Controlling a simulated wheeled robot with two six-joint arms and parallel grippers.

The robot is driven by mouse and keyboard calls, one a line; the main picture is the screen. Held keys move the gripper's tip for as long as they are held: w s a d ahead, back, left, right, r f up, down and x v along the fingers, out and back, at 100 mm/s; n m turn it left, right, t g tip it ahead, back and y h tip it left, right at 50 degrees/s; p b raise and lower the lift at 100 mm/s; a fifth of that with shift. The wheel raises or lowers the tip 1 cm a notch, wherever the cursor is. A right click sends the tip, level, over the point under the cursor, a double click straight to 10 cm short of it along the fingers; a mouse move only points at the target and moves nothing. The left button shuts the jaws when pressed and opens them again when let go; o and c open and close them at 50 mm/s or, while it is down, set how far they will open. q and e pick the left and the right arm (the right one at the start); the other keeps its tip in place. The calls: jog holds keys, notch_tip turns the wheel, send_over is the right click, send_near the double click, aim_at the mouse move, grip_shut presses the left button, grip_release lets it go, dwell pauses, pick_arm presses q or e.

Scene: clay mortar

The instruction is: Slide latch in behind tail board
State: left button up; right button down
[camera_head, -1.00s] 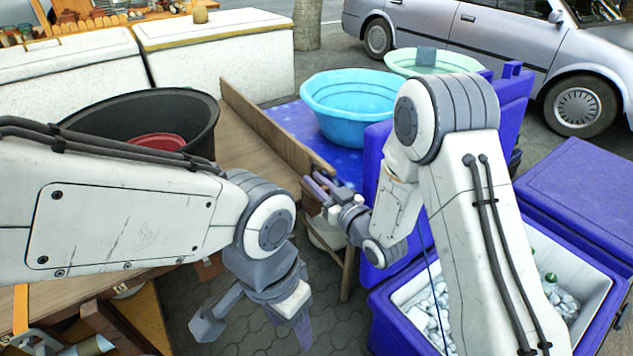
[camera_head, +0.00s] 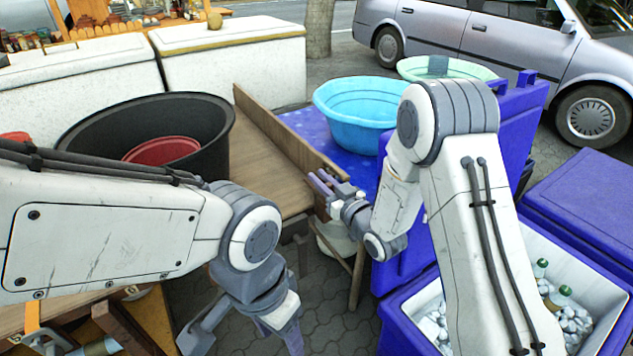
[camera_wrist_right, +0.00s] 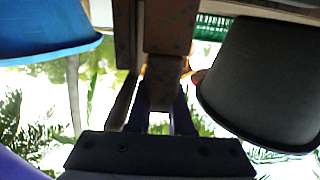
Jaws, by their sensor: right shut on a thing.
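The tail board (camera_head: 285,135) is a long, upright wooden plank along the right edge of a wooden cart bed. My right gripper (camera_head: 324,184) is at the near end of this board. In the right wrist view it is shut on a small brown, rusty-looking piece, likely the latch (camera_wrist_right: 164,68). Just beyond that piece is a larger brown wooden part (camera_wrist_right: 170,25); I cannot tell whether they touch. In the head view the latch is mostly hidden by the fingers. My left gripper (camera_head: 242,335) hangs low at the bottom, fingers apart and empty.
A black tub (camera_head: 85,135) with a red basin (camera_head: 163,151) stands on the cart bed (camera_head: 255,180). A blue basin (camera_head: 358,112) sits right of the board. A blue cooler (camera_head: 400,318) with ice and bottles stands at lower right. Paved floor lies between.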

jog(key=c, duration=1.1)
grip_release()
jog(key=shift+w+a, duration=0.1)
jog(key=shift+a, duration=0.05)
jog(key=v, duration=1)
jog(key=shift+s+p, duration=0.2)
jog(key=shift+p, duration=0.1)
